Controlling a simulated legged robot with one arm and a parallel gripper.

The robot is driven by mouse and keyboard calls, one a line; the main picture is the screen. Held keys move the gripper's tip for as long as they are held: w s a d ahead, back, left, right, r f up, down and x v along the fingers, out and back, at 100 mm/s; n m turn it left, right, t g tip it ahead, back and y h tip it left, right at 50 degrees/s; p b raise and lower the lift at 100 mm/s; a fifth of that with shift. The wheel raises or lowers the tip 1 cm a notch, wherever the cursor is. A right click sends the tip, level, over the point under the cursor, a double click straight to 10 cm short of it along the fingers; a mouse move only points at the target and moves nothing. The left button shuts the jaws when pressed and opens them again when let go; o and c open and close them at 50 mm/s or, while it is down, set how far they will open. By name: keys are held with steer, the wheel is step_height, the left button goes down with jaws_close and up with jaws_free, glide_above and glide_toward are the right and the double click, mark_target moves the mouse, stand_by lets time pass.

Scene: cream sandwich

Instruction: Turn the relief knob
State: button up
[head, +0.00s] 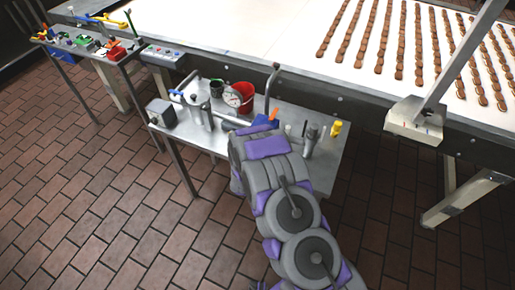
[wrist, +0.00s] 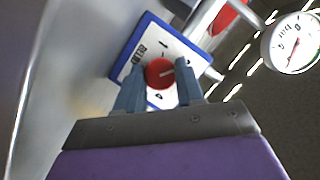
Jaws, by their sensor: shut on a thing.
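The relief knob (wrist: 160,72) is a red disc with a pale pointer line, on a white plate with a blue border (wrist: 148,20) and dark lettering. In the wrist view the two blue-grey fingers of my gripper (wrist: 159,86) stand on either side of the knob, shut on it. The pointer line points to the right and slightly up. In the head view my grey and purple arm hides the gripper and the knob.
A pressure gauge (wrist: 292,42) is at the upper right of the wrist view; it also shows in the head view (head: 233,98). A metal pipe (wrist: 203,20) runs beside the plate. A red bucket (head: 245,92) stands on the steel bench (head: 325,160), before a conveyor with biscuit rows.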

steer(key=m+b, duration=0.1)
steer(key=b, duration=0.1)
steer(key=m+t+y+b, duration=0.1)
steer(key=m+b, duration=0.1)
steer(key=b, duration=0.1)
steer(key=shift+s+f+m+b, duration=0.1)
steer(key=shift+f+m+b, duration=0.2)
steer(key=shift+b, duration=0.05)
steer(key=shift+t, duration=0.3)
steer(key=shift+d, duration=0.1)
steer(key=o, duration=1)
steer(key=shift+r, duration=0.1)
steer(key=shift+o, duration=0.2)
steer(key=s+r+p, duration=0.2)
steer(key=s+p, duration=0.4)
steer(key=s, duration=1.1)
steer(key=shift+d, duration=0.15)
